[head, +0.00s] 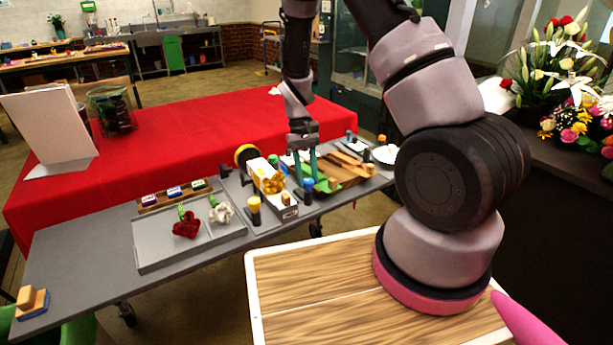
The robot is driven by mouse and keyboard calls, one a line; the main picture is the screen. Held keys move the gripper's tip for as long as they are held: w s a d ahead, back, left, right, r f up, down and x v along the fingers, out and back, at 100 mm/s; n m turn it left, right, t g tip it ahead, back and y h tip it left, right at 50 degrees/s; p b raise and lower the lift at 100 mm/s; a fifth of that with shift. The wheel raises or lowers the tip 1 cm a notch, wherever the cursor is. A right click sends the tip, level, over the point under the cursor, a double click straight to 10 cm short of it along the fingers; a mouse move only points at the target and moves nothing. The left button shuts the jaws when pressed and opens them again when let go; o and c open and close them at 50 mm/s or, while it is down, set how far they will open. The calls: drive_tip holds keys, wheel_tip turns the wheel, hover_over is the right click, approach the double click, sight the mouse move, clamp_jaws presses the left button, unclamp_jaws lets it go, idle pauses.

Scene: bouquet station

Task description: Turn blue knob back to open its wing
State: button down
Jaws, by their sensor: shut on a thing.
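The blue knob (308,184) is a small blue-topped cylinder with a dark lower part, at the front of the wooden and green fixture on the grey table. My gripper (307,178) points down over it, with its two teal fingers on either side of the blue top. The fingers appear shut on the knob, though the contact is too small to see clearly. Wooden slatted panels (345,165) lie just right of the fingers. I cannot tell which part is the knob's wing or how far it stands open.
An orange-topped cylinder (253,204) and a white box (268,178) stand left of my gripper. A grey tray (190,236) holds a red and a white flower. Several dark cylinders stand to the right. The grey table's left front is mostly clear.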

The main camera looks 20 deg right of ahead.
drive_tip(key=m, duration=0.2)
drive_tip(key=m+y, duration=0.1)
drive_tip(key=m, duration=0.1)
drive_tip(key=m+y, duration=0.1)
drive_tip(key=m, duration=0.1)
drive_tip(key=shift+d+t, duration=0.25)
drive_tip(key=shift+t, duration=0.05)
drive_tip(key=shift+m, duration=0.3)
drive_tip(key=c, duration=0.5)
unclamp_jaws()
drive_tip(key=shift+y, duration=0.3)
drive_tip(key=v, duration=1)
drive_tip(key=shift+w+r, duration=0.15)
drive_tip(key=shift+r, duration=0.25)
